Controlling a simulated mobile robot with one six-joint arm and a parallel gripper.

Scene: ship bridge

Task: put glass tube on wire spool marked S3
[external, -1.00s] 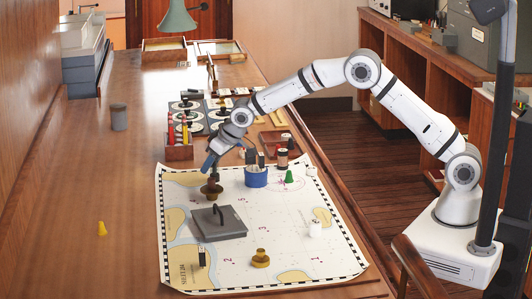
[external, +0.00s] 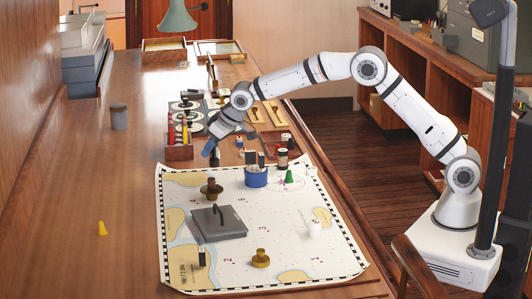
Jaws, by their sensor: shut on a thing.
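My gripper (external: 210,150) is above the far left part of the chart, in front of the round dark discs. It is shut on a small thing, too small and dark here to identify. I cannot make out the glass tube. A brown flanged piece (external: 211,192) with a reddish-brown top stands upright on the chart, below and apart from my gripper. Small spool-like pieces (external: 282,159) stand past the chart's far right edge. No S3 mark is legible, so I cannot tell which is that spool.
The chart (external: 280,215) bears a grey block with a handle (external: 218,222), a brass knob (external: 260,259), a white piece (external: 315,229), a blue container (external: 256,178) and a green cone (external: 289,177). A wooden box (external: 179,152) stands left of my gripper. The table's left side is mostly clear.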

